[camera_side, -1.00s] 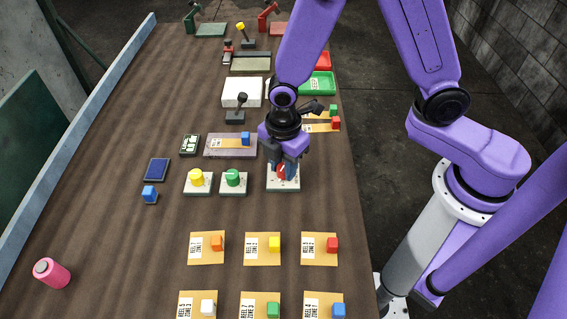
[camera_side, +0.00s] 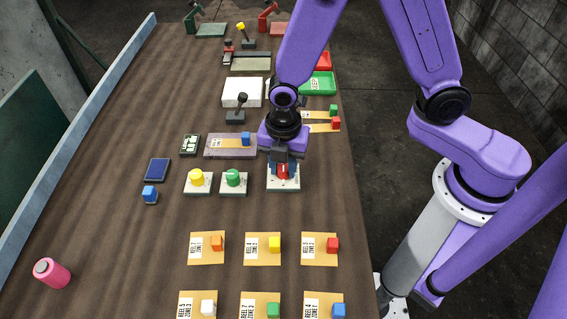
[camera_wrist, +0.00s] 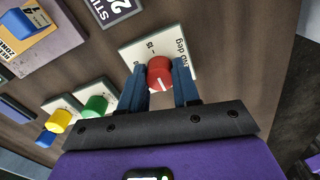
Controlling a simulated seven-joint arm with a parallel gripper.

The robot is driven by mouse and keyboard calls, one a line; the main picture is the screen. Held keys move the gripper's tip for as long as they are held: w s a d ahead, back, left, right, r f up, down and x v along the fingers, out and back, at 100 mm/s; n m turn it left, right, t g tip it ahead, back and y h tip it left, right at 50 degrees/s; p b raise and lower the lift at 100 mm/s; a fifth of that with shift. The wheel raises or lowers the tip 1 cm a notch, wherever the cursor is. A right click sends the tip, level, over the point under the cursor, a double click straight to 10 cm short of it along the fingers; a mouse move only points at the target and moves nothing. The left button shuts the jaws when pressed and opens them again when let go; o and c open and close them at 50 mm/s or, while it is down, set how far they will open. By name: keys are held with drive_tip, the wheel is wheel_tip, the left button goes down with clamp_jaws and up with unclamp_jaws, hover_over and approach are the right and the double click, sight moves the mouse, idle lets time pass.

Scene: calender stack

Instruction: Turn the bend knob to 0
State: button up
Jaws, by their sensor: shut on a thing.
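The red bend knob (camera_side: 283,172) sits on a white square plate (camera_side: 283,187) near the right edge of the table. In the wrist view the knob (camera_wrist: 160,70) has a white pointer line on its top. The plate (camera_wrist: 134,50) carries printed black marks; "15" and "deg" can be made out, the others are partly hidden or unclear. My gripper (camera_side: 283,168) points down over the plate. Its two blue fingers (camera_wrist: 160,80) are shut on either side of the red knob.
A green knob (camera_side: 233,177) and a yellow knob (camera_side: 196,177) stand on plates to the left. Behind them is a grey plate (camera_side: 217,152) with a card and blue cube. Cards with coloured cubes lie in front.

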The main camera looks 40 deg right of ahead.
sight(284, 167)
drive_tip(key=shift+a, duration=0.1)
drive_tip(key=o, duration=1.1)
drive_tip(key=shift+c, duration=0.2)
wheel_tip(284, 167, up, 18)
drive_tip(key=shift+f, duration=0.25)
drive_tip(key=shift+s, duration=0.1)
drive_tip(key=s+d+f+m, duration=0.2)
drive_tip(key=s+d+m, duration=1)
drive_tip(key=s+d, duration=0.2)
drive_tip(key=shift+s+f, duration=0.15)
drive_tip(key=shift+s, duration=1.25)
